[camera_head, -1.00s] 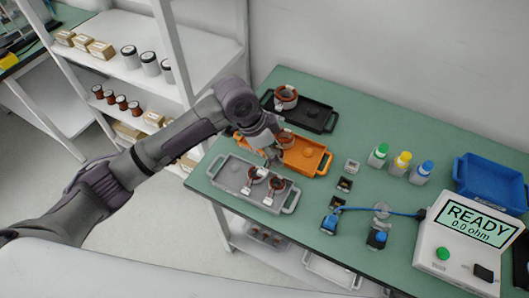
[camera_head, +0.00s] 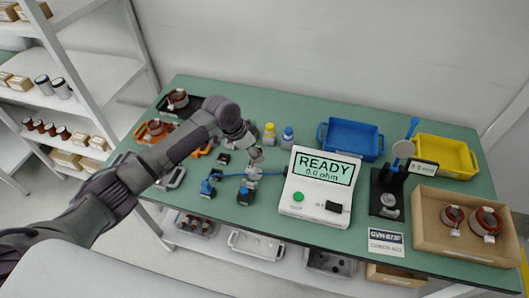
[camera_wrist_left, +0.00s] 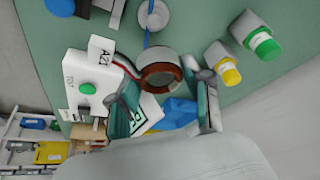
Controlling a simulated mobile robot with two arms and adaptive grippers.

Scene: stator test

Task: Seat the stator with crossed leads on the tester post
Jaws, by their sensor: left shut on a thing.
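In the left wrist view the gripper (camera_wrist_left: 167,84) is shut on a stator (camera_wrist_left: 160,74), a dark ring with copper windings, held between both fingers. Its leads are not clear enough to tell whether they cross. The white tester (camera_head: 318,185) reads READY, 0.0 ohm. My right gripper is not in view.
A black tray (camera_head: 196,103) and an orange tray (camera_head: 141,132) each hold a stator at left. The grey tray (camera_head: 176,178) is mostly hidden by my arm. A cardboard box (camera_head: 455,252) with stators is right.

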